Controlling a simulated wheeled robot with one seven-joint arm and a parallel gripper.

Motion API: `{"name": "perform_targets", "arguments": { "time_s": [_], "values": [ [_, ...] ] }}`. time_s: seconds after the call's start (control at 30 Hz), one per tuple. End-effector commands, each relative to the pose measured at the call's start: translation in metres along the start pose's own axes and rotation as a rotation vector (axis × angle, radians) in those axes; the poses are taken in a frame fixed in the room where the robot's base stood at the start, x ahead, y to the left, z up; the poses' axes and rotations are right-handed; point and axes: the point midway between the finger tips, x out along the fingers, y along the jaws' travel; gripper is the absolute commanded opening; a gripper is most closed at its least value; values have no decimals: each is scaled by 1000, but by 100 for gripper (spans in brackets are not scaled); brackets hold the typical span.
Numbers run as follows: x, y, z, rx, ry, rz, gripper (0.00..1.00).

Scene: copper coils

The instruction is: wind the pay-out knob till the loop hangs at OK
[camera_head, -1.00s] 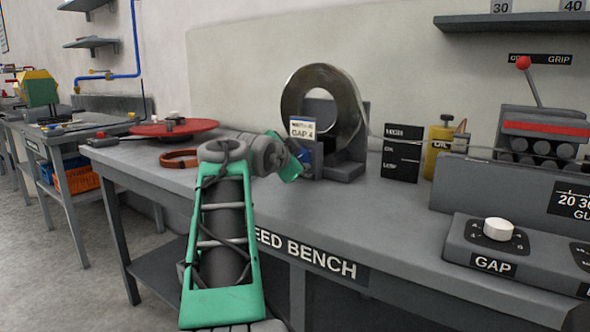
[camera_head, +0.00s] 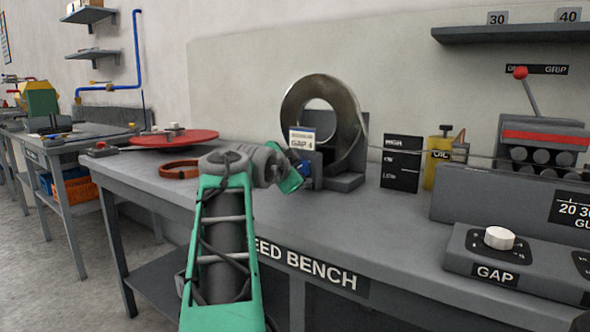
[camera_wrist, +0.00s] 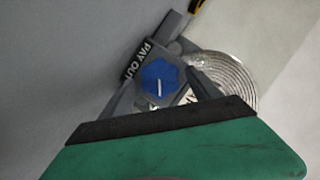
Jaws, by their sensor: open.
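The blue pay-out knob (camera_wrist: 160,80) sits on a grey housing with a PAY OUT label (camera_wrist: 137,60) in the wrist view. My gripper (camera_wrist: 163,88) is open, its grey fingers reaching to either side of the knob; I cannot tell whether they touch it. In the head view my green gripper (camera_head: 291,180) is at the knob, below the metal coil (camera_head: 312,90).
A white GAP knob (camera_head: 499,238) is on a console at the front right. A yellow oil can (camera_head: 441,165) and a red-knobbed lever (camera_head: 520,73) stand beyond the board. A red disc (camera_head: 174,138) and copper ring (camera_head: 180,169) lie left. The bench front (camera_head: 350,235) is clear.

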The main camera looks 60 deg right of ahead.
Motion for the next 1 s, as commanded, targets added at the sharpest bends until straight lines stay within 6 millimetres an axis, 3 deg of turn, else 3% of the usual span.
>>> {"name": "perform_targets", "arguments": {
  "time_s": [0.17, 0.53, 1.0],
  "values": [
    [-7, -2, -1, 1, 1, -2, 72],
    [-73, -2, -1, -1, -1, -2, 72],
    [-80, -2, 0, -5, -5, -2, 72]
  ]
}}
